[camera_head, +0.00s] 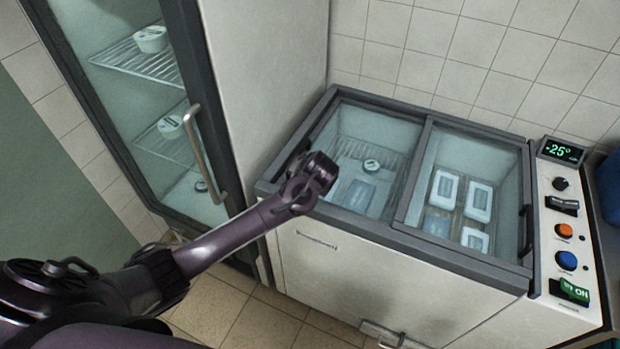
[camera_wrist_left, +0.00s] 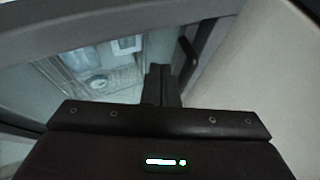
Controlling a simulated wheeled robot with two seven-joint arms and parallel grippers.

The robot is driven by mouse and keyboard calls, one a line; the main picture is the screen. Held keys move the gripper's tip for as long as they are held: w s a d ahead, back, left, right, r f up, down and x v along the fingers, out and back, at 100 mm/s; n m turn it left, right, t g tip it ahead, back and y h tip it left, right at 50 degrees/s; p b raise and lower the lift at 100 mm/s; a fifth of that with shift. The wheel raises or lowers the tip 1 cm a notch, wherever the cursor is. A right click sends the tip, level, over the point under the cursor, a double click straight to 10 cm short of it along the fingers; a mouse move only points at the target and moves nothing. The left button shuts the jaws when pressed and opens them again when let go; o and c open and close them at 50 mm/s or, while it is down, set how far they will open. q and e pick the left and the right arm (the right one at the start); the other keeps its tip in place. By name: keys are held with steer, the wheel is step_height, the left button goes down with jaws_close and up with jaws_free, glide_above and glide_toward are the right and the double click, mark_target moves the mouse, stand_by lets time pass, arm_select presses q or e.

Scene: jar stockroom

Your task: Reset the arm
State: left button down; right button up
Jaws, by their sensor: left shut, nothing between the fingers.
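My left arm (camera_head: 235,233) comes in from the left in the head view and stretches toward the chest freezer. My left gripper (camera_head: 320,170) is at its end, over the freezer's front left rim. In the left wrist view the gripper's fingers (camera_wrist_left: 159,84) are together and hold nothing. My right gripper is not in view.
The chest freezer (camera_head: 370,278) has sliding glass lids; several white containers (camera_head: 479,202) lie inside under the glass. A control panel (camera_head: 567,240) with knobs and a "-25°" display is on its right. A glass-door fridge (camera_head: 188,60) with a long handle (camera_head: 205,155) stands left.

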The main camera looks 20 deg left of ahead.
arm_select(q)
steer(key=v, duration=0.4)
steer(key=shift+s+d+r+b, duration=0.1)
steer(key=shift+d+r+b, duration=0.05)
steer(key=shift+d+b, duration=0.25)
steer(key=shift+s+d+r, duration=0.1)
steer(key=shift+s+r, duration=0.05)
steer(key=shift+r, duration=0.1)
steer(key=s+d+f+m+g+h, duration=0.15)
steer(key=s+d+h, duration=0.4)
steer(key=s, duration=0.75)
steer(key=s+a+r, duration=0.2)
steer(key=s, duration=1.1)
step_height(320, 180, down, 32)
steer(key=s+g+b, duration=0.2)
steer(key=s+a+f+g, duration=0.1)
steer(key=s+a+f, duration=0.2)
steer(key=s+f, duration=1.6)
steer(key=shift+s+a+y+b, duration=0.15)
steer(key=shift+a+y+b, duration=0.05)
steer(key=shift+y+b, duration=0.2)
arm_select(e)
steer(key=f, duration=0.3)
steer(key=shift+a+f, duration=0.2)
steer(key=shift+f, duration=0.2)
